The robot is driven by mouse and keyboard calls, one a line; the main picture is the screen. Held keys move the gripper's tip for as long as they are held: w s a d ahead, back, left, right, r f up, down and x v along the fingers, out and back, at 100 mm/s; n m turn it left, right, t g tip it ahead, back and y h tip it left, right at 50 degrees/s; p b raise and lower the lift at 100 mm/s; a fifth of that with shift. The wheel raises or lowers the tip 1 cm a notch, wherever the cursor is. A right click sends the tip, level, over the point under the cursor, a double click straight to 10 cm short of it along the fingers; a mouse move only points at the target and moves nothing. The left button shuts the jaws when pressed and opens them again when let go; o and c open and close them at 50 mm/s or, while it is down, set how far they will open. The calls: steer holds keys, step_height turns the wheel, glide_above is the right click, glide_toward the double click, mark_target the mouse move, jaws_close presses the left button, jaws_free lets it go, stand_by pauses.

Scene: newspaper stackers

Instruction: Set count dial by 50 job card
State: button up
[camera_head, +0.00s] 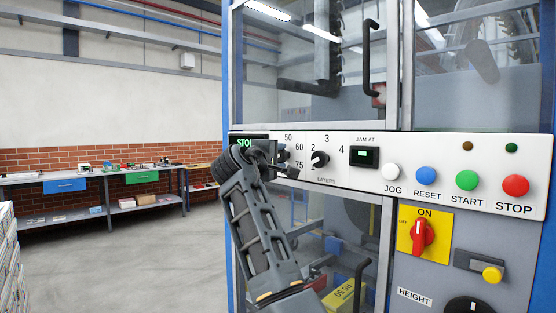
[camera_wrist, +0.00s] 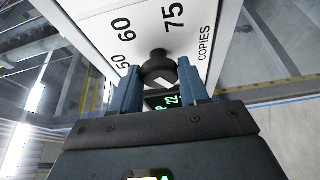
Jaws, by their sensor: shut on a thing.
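The count dial is a black round knob (camera_wrist: 158,68) on the white panel, with 50, 60 and 75 around it and COPIES beside it. In the wrist view my gripper (camera_wrist: 159,76) has one finger on each side of the knob and is shut on it. In the head view my gripper (camera_head: 279,161) reaches the panel from below and hides most of the dial (camera_head: 284,152) and its label. I cannot tell which number the dial points at. A yellow card-like thing (camera_head: 343,298) with upside-down print shows low behind the glass; I cannot tell if it is the job card.
The LAYERS dial (camera_head: 320,159) is close to the right of my gripper. Further right are the JOG (camera_head: 391,172), RESET (camera_head: 427,175), START (camera_head: 467,180) and STOP (camera_head: 515,186) buttons, with a red ON/OFF switch (camera_head: 422,237) below.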

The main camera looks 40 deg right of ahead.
steer(key=shift+w+f+m+g+h+b, duration=0.15)
steer(key=shift+m+g+h+b, duration=0.7)
steer(key=shift+m+g+b, duration=2.8)
steer(key=shift+w+m+t+h+b, duration=0.15)
steer(key=shift+m+h+b, duration=1.15)
steer(key=shift+m, duration=5.05)
steer(key=shift+w+f+m+g+h+b, duration=0.15)
steer(key=shift+m+g+h+b, duration=0.3)
steer(key=shift+m+g+b, duration=2.55)
steer(key=m+t, duration=0.1)
steer(key=m, duration=0.3)
steer(key=shift+f+m+t, duration=0.1)
steer(key=shift+m+t, duration=0.3)
steer(key=o, duration=1)
steer(key=shift+o, duration=0.2)
